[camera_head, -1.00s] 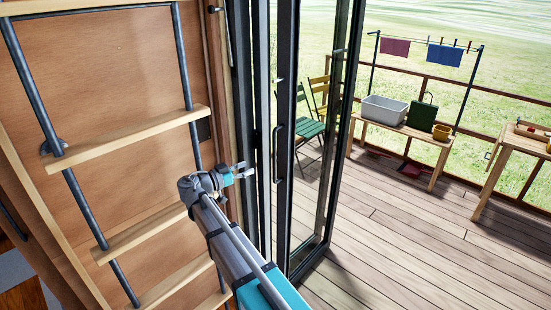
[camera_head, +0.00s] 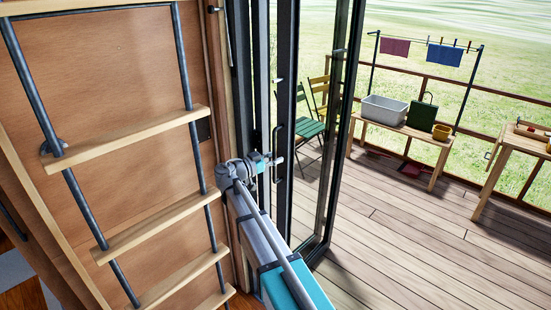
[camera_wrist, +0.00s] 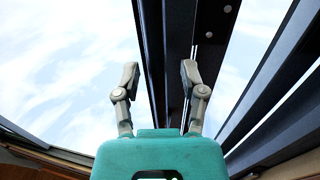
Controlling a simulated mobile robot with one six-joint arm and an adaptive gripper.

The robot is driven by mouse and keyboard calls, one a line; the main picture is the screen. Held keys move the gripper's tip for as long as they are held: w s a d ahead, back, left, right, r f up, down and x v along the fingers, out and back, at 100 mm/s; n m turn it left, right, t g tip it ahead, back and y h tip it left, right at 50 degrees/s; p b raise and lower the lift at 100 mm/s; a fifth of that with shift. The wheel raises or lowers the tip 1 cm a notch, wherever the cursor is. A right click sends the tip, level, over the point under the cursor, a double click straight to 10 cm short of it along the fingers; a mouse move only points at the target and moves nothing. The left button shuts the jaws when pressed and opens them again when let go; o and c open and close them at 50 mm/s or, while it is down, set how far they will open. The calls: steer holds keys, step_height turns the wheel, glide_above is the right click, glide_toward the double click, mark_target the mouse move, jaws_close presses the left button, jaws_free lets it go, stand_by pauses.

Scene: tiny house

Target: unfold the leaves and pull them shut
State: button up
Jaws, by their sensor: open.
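The dark-framed glass leaves (camera_head: 287,90) stand folded together at the left side of the doorway in the head view, with the outer leaf (camera_head: 337,130) angled onto the deck. A slim dark upright handle (camera_head: 277,140) is on the near leaf's frame. My gripper (camera_head: 277,162) is at the lower part of this handle; I cannot tell whether it touches. In the wrist view my gripper (camera_wrist: 160,75) is open, its fingers on either side of a dark upright frame (camera_wrist: 165,30), which seems to lie beyond the fingertips.
A wooden ladder (camera_head: 125,137) with dark rails stands close to the left of my arm. A green folding chair (camera_head: 310,128), a bench (camera_head: 405,130) and a wooden table (camera_head: 525,142) stand farther out.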

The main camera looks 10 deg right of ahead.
steer(key=shift+c, duration=0.3)
jaws_close()
steer(key=shift+d, duration=0.15)
